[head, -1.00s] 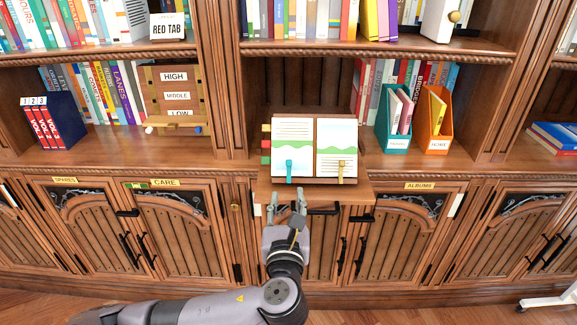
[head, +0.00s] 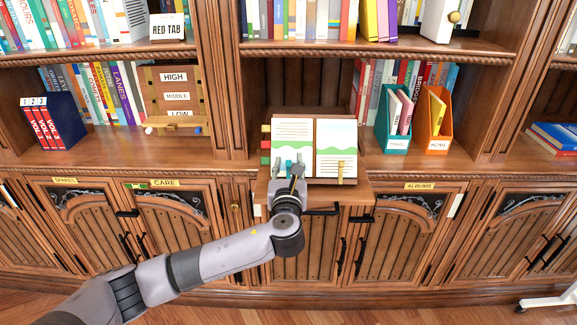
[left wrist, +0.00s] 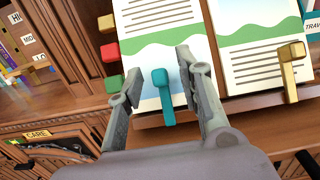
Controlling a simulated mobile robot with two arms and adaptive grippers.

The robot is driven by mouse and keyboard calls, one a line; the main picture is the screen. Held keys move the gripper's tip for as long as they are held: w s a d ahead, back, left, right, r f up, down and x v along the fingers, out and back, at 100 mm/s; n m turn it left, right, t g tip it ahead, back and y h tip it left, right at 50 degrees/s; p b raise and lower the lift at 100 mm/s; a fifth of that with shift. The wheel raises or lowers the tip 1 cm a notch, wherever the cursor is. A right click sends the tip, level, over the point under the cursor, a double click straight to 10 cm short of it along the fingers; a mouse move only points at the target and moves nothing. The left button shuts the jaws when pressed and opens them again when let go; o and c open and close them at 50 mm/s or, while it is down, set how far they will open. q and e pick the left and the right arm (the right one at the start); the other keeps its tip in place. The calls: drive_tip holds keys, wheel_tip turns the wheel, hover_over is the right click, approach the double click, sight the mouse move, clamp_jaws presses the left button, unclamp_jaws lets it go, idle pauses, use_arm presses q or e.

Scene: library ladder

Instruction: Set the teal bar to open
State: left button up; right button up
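The teal bar (left wrist: 162,92) stands upright on the lower edge of the left page of the open book (head: 291,135) on its stand. In the head view only a little of the teal bar (head: 289,164) shows behind my gripper. My left gripper (left wrist: 154,75) is open, with one finger on each side of the teal bar and gaps between. I cannot tell whether either finger touches it. A gold bar (left wrist: 290,70) of similar shape stands on the right page. My right gripper is not in view.
Yellow, red and green tabs (left wrist: 110,50) stick out at the book's left edge. The stand rests on a pull-out wooden shelf (head: 350,192). Teal (head: 392,125) and orange (head: 434,125) file boxes stand to the right. Cupboard doors lie below.

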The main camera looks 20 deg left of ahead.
use_arm(q)
clamp_jaws()
idle(0.4)
